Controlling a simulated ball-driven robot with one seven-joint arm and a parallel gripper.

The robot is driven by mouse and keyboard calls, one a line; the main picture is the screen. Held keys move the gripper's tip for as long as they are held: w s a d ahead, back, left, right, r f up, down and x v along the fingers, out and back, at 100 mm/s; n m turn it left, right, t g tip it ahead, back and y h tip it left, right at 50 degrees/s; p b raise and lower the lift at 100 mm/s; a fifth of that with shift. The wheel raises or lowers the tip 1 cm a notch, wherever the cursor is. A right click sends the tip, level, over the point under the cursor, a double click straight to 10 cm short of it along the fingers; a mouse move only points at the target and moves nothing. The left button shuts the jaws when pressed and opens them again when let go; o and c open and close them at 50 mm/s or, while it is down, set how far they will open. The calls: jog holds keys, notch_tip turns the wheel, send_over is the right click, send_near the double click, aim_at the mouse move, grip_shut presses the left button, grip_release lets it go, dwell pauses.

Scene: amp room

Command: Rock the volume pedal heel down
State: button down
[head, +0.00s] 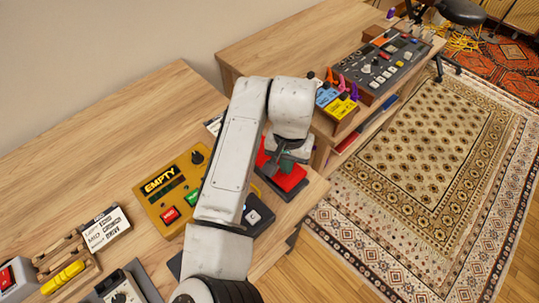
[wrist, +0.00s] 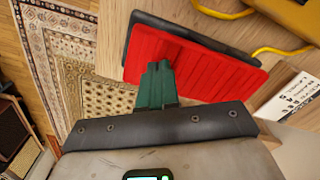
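The volume pedal (head: 291,180) has a ribbed red tread on a black base. It stands on the wooden bench, partly hidden by my gripper and arm in the head view. In the wrist view the red tread (wrist: 215,75) fills the upper middle, with the black base showing along its far edge. My gripper (wrist: 158,72) has its green fingers together with nothing seen between them. The fingertips (head: 287,163) are over the tread, near its left part in the wrist view. I cannot tell whether they touch it, or how far the tread is tilted.
A yellow box marked EMPTY (head: 172,187) stands left of my arm. A dark box (head: 258,216) is in front of the pedal. Blue and yellow pedals (head: 338,104) and a grey mixer (head: 378,62) lie to the right. A patterned rug (head: 430,165) covers the floor beyond the bench edge.

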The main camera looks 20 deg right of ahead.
jog(key=shift+f, duration=0.35)
jog(key=shift+r, duration=0.1)
notch_tip(320, 180, up, 7)
jog(key=p, duration=0.6)
dwell(0.4)
dwell(0.4)
